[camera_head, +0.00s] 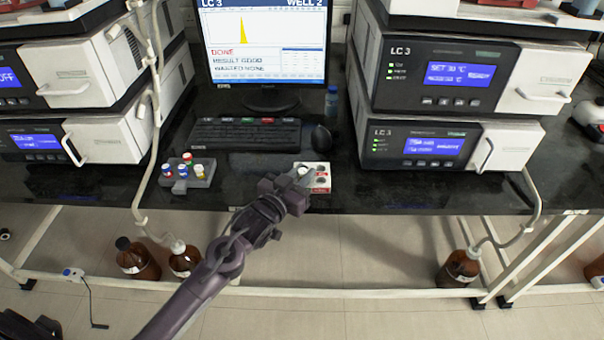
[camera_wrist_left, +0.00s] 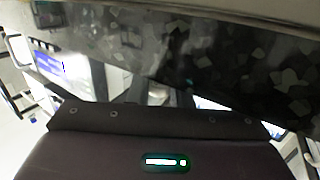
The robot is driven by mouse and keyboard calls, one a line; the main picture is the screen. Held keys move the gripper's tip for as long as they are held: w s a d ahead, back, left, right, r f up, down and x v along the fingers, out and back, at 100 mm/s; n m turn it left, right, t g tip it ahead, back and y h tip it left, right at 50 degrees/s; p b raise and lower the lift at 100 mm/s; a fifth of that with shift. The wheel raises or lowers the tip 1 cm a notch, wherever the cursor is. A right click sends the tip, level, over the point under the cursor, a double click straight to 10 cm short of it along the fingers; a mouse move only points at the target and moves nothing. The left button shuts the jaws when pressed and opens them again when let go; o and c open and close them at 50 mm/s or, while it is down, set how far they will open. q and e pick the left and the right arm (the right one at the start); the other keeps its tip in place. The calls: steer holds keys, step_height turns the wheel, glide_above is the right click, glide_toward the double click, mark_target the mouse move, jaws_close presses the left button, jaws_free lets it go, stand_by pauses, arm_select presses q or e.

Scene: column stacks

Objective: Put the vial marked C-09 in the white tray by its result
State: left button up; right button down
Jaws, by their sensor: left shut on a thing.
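The white tray (camera_head: 321,186) sits near the bench's front edge, with dark round wells and red markings on its front. My left gripper (camera_head: 301,180) is at the tray's left side, shut on a small pale-topped vial (camera_head: 303,171). The vial's mark cannot be read, and the gripper hides most of it and part of the tray. I cannot tell whether the vial touches the tray. A grey rack (camera_head: 188,181) to the left holds several vials with coloured and white caps. The monitor (camera_head: 265,45) reads LC 3, WELL 2, DONE, RESULT GOOD. My right gripper is out of view.
A keyboard (camera_head: 245,134) and mouse (camera_head: 321,138) lie behind the tray. LC 3 instruments (camera_head: 425,144) stand at right, others at left. Tubing hangs at left. Brown bottles (camera_head: 458,269) stand below the bench.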

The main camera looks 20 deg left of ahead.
arm_select(q)
steer(key=o, duration=0.8)
steer(key=shift+o, duration=0.2)
steer(key=v, duration=0.7)
steer(key=shift+s, duration=0.4)
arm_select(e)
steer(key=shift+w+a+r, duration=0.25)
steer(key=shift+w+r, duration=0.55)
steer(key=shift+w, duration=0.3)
arm_select(q)
steer(key=shift+a, duration=0.1)
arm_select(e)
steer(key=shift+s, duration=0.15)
